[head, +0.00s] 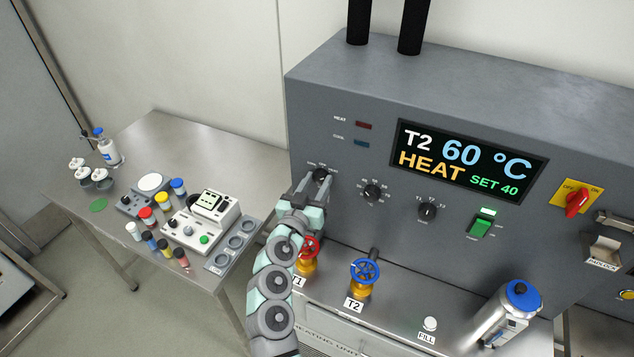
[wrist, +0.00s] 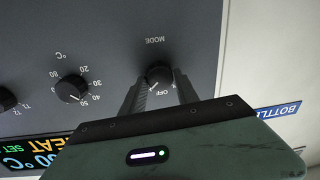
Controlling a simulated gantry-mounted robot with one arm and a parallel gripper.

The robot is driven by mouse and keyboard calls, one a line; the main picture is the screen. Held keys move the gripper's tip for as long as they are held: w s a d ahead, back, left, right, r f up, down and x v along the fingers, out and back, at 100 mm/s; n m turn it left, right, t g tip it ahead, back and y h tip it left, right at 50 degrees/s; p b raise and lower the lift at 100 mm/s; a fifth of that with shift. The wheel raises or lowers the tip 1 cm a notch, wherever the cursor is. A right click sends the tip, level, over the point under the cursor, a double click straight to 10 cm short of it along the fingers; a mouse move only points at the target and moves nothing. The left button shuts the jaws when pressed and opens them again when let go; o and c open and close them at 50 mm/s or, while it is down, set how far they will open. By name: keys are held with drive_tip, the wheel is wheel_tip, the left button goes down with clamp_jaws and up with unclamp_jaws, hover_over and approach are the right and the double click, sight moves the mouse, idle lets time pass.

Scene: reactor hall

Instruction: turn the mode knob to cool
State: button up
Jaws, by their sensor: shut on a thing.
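The mode knob (wrist: 158,76) is a round black knob on the grey front panel, below the word MODE in the head view's sense; the wrist view shows it upside down. Its white mark points to the lower left there, to the left of the OFF label. My gripper (wrist: 158,88) is shut on the knob, one finger on each side. In the head view the knob (head: 320,173) shows between the fingertips of my gripper (head: 316,184). The display (head: 468,160) reads T2 60 °C, HEAT, SET 40. The HEAT lamp (head: 364,125) is dull red and the COOL lamp (head: 361,144) dull blue.
A temperature knob (head: 372,192), a selector knob (head: 427,211) and a lit green switch (head: 480,225) lie right of my gripper. The red valve (head: 309,247) and blue valve (head: 365,270) stand below. A cluttered side table (head: 158,130) is at left.

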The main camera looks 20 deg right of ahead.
clamp_jaws()
drive_tip(key=shift+n, duration=0.3)
drive_tip(key=n, duration=0.2)
drive_tip(key=shift+w+a+r+n, duration=0.1)
drive_tip(key=shift+a+n, duration=0.05)
drive_tip(key=shift+n, duration=0.25)
drive_tip(key=n+p, duration=0.1)
drive_tip(key=n, duration=0.5)
drive_tip(key=shift+w+g+p, duration=0.1)
drive_tip(key=shift+g+p, duration=0.2)
drive_tip(key=n+p, duration=0.2)
drive_tip(key=n, duration=0.3)
drive_tip(key=shift+a+g, duration=0.1)
drive_tip(key=shift+g, duration=0.2)
drive_tip(key=shift+f+n+h+p, duration=0.15)
drive_tip(key=shift+n+p, duration=0.2)
drive_tip(key=shift+n, duration=0.75)
drive_tip(key=shift+f+n+h+p, duration=0.15)
drive_tip(key=shift+n+p, duration=0.2)
drive_tip(key=shift+n, duration=0.75)
drive_tip(key=shift+r, duration=0.1)
